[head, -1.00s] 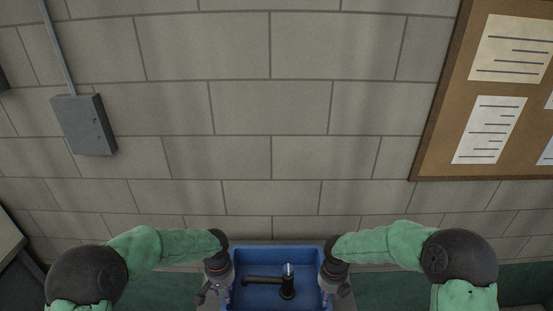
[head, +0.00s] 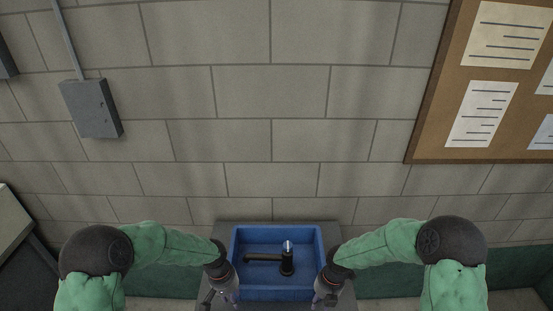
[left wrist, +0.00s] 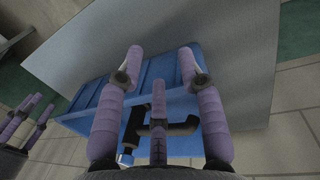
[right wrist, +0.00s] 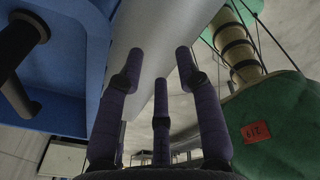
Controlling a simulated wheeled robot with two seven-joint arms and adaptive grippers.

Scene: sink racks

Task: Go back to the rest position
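My left gripper (head: 218,298) is at the left side of the blue sink (head: 310,290) in the head view. In the left wrist view its purple fingers (left wrist: 160,68) are spread with nothing between them. My right gripper (head: 328,299) is at the sink's right side. In the right wrist view its purple fingers (right wrist: 160,72) are spread and empty, with a pale grey surface (right wrist: 152,30) beyond them. The sink also shows in the left wrist view (left wrist: 160,70) and at the left of the right wrist view (right wrist: 70,70).
A black faucet (head: 287,262) stands in the sink between my grippers. A grey block wall (head: 270,140) fills the back, with a grey box (head: 92,108) at left and a cork board (head: 432,130) with papers at right. A counter (head: 12,220) shows at far left.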

